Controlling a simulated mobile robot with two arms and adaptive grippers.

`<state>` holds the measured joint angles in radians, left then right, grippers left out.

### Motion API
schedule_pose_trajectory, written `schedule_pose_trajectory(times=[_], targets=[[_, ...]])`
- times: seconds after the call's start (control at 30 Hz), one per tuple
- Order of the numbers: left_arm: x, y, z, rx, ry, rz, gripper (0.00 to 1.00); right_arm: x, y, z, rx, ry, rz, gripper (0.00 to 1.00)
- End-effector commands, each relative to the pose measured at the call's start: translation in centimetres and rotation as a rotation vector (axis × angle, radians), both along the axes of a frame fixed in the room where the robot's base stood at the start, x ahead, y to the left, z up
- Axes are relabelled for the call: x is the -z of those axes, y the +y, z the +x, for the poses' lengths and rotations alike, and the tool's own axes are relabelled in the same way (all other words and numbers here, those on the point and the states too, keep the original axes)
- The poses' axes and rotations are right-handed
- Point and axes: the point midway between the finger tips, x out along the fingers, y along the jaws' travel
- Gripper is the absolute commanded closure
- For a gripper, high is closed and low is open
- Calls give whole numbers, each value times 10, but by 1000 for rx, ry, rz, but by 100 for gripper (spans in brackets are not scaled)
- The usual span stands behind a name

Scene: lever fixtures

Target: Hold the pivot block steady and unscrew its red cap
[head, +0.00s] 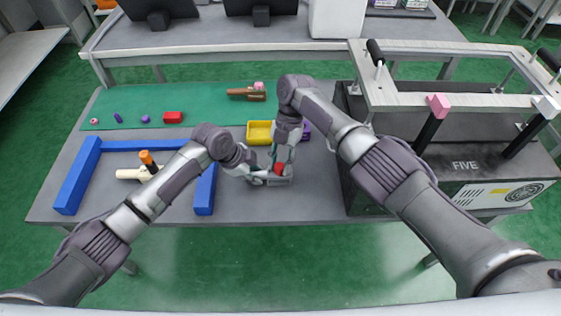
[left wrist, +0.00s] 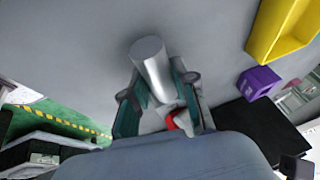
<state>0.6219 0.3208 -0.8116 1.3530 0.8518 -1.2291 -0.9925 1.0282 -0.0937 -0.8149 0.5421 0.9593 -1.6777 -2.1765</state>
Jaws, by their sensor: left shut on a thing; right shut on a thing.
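The pivot block (head: 280,181) is a small grey piece near the front middle of the table. Its red cap (head: 278,169) shows just above it. My left gripper (head: 262,178) comes in from the left and is shut on the block. My right gripper (head: 280,165) points down from above and is shut on the red cap. In the left wrist view a silver cylinder (left wrist: 150,60) stands out between my left fingers, and a bit of red (left wrist: 172,121) shows behind it. The fingers and arms hide much of the block and the cap.
A yellow bin (head: 260,132) and a purple block (left wrist: 259,82) lie just behind the grippers. A blue frame (head: 75,178) with a cream and orange lever piece (head: 140,172) is at left. A large black machine (head: 460,165) stands close on the right.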

Motion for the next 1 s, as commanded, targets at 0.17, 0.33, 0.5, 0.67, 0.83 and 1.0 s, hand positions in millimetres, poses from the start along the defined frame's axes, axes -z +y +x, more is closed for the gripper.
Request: schedule_pose_trajectory(times=[0.17, 0.33, 0.5, 0.67, 0.83, 1.0], targets=[[0, 0, 0, 0, 0, -1, 100, 0, 0, 0, 2, 0, -1, 41], [0, 0, 0, 0, 0, -1, 100, 0, 0, 0, 3, 1, -1, 34], [0, 0, 0, 0, 0, -1, 100, 0, 0, 0, 3, 0, 0, 34], [0, 0, 0, 0, 0, -1, 100, -7, 0, 0, 3, -1, 1, 34], [0, 0, 0, 0, 0, -1, 100, -17, 0, 0, 3, -1, 2, 34], [0, 0, 0, 0, 0, -1, 100, -26, 0, 0, 3, -2, 1, 34]])
